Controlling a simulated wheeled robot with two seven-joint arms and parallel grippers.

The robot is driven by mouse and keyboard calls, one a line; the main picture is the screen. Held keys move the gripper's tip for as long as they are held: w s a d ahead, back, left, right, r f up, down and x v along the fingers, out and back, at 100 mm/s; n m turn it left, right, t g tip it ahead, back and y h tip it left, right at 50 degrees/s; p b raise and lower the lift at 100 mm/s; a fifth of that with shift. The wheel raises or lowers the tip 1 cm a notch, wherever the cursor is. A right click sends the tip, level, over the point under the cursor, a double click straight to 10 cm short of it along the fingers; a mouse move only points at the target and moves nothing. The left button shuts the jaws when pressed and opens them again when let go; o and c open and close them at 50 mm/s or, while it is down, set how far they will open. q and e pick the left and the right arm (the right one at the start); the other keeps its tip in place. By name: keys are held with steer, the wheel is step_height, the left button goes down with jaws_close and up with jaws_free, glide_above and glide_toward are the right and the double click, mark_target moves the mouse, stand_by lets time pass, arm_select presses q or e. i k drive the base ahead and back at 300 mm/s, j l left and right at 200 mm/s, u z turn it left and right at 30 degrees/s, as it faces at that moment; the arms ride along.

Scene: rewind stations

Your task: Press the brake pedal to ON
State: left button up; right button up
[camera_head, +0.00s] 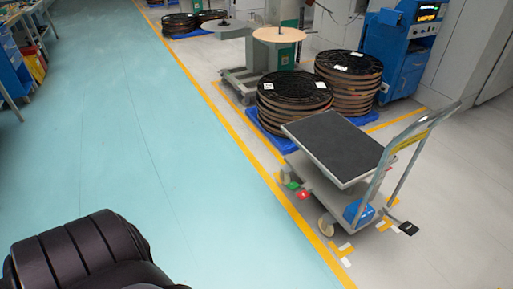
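A grey trolley (337,143) with a dark flat top and an upright metal handle (398,158) stands at the right of centre in the head view. Low on its near left side are a red pedal (303,194) and a green pedal (292,185), side by side just above the floor. They are small, and I cannot read any marking or tell which one is pressed. Neither of my grippers shows in this view, so nothing of mine is seen touching the trolley or its pedals.
Stacked black reels (294,88) on blue pallets stand behind the trolley. A blue machine (402,45) is at the back right. The green floor lane (150,140) left of the yellow line is mostly clear. A black ribbed shape of unclear identity fills the bottom left corner.

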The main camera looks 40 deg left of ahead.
mark_target(300, 192)
steer(key=u, duration=0.95)
steer(key=i+l+u, duration=0.35)
steer(key=i+l, duration=0.15)
steer(key=i, duration=0.3)
steer(key=i+l+u, duration=0.4)
steer(key=i+l, duration=0.25)
